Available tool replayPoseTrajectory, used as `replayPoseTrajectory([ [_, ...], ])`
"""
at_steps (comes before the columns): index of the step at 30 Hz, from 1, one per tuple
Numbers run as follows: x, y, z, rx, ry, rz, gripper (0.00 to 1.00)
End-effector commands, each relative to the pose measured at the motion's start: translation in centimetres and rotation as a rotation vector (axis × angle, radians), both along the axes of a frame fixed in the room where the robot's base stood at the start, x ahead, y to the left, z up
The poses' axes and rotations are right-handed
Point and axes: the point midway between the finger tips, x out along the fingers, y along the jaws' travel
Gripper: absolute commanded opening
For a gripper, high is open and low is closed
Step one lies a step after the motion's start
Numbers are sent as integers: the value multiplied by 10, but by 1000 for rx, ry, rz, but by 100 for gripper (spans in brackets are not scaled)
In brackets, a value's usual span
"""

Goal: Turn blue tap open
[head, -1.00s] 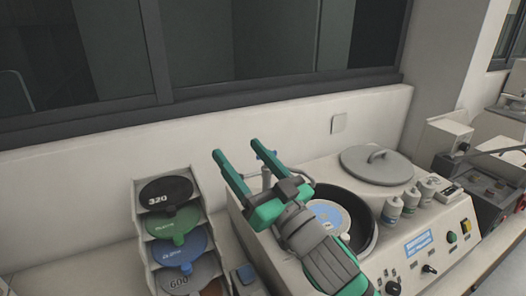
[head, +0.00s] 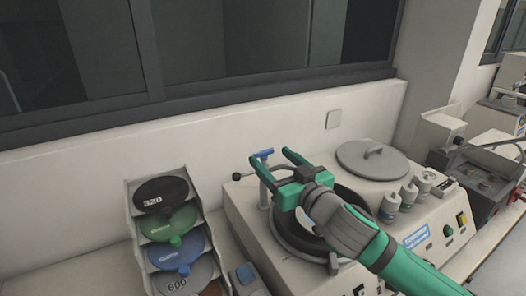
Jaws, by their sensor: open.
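The blue tap handle (head: 262,154) sits on top of a thin grey post at the back left of the polishing machine (head: 238,205). My gripper (head: 271,155) is open, with its two green fingers pointing toward the back wall. In the picture the blue handle appears between the fingers, close to the left fingertip. I cannot tell whether a finger touches it or how their heights compare. My gripper and wrist cover part of the round bowl (head: 279,236) and the area right of the post.
A rack of polishing discs (head: 133,222) stands at the left. A grey round lid (head: 372,160) lies at the machine's back right. Several white bottles (head: 390,207) stand right of my arm. The wall (head: 220,133) is close behind the tap.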

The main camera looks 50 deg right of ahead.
Motion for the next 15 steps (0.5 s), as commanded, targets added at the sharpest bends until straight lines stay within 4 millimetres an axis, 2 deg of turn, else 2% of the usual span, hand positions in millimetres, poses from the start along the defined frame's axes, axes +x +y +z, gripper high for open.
replayPoseTrajectory([
  [1, 10, -2, 0, -3, 2, 2, 66],
  [6, 34, -9, 0, -1, 1, 3, 66],
  [15, 50, -14, 0, -1, 0, 3, 66],
])
